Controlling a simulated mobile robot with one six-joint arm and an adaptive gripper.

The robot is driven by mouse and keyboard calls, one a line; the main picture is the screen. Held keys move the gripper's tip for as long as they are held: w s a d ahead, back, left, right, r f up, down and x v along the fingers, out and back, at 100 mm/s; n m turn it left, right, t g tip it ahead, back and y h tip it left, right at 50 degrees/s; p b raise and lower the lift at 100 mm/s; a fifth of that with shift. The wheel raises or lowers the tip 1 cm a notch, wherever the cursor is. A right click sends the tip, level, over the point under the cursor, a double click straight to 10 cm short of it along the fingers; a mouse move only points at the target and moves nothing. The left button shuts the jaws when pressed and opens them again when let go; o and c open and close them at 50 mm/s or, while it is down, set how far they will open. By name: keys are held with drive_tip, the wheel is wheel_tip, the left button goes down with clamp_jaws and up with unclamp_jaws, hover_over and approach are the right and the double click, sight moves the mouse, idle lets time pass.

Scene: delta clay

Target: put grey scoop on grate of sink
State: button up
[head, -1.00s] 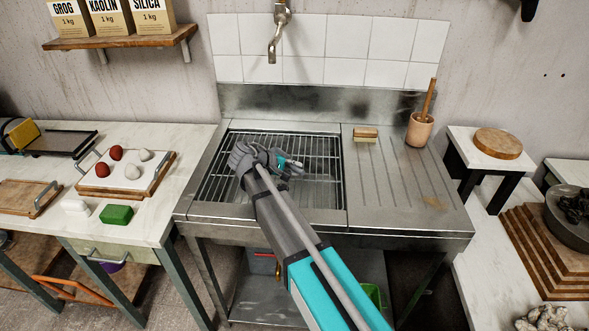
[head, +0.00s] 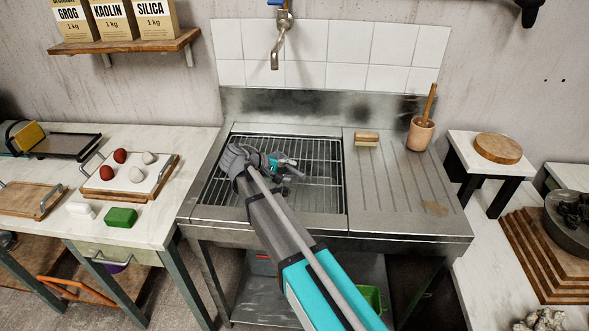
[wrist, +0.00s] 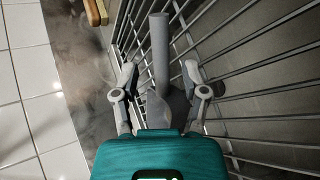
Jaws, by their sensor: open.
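The grey scoop (wrist: 161,50) shows in the wrist view, with its handle pointing up the picture and its wider end near my gripper's base. It appears to be at the sink's grate (head: 327,186), but I cannot tell whether it rests fully on the bars. My gripper (wrist: 160,72) is open, with one finger on each side of the scoop and a visible gap to each. In the head view my gripper (head: 289,168) is over the grate of the sink (head: 340,221). My wrist hides part of the grate, and the scoop is hard to make out there.
On the ribbed drainboard (head: 391,181) right of the grate are a wooden brush (head: 366,139) and a clay pot (head: 420,134) with a wooden handle in it. The tap (head: 277,45) hangs above the back of the sink. A left table holds a tray of balls (head: 106,194).

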drive_tip(key=p+v, duration=0.4)
drive_tip(key=v, duration=0.4)
drive_tip(key=shift+s+a+r, duration=0.15)
drive_tip(key=shift+a+r, duration=0.05)
drive_tip(key=shift+a, duration=0.05)
